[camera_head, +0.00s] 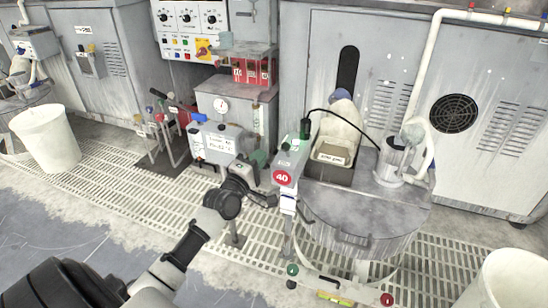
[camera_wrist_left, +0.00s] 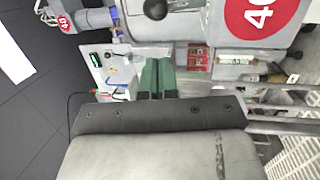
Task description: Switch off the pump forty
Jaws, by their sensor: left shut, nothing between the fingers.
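The pump forty control box (camera_head: 286,160) is a small grey box on a post beside the round grey platen. It carries a red disc marked 40 (camera_head: 282,177). In the left wrist view a large red 40 disc (camera_wrist_left: 258,14) fills the upper right, and a round black knob (camera_wrist_left: 155,9) shows at the top edge. My left gripper (camera_head: 272,201) is just left of the box's post and below the disc. Its dark fingers (camera_wrist_left: 157,66) are shut together with nothing between them. I cannot tell whether they touch the box. My right gripper is not in view.
The platen (camera_head: 365,212) stands right of the post, with a tub (camera_head: 332,163) and a metal can (camera_head: 390,160) on it. White bins stand at the far left (camera_head: 45,138) and lower right (camera_head: 510,280). A labelled grey box (camera_head: 217,142) is behind my arm.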

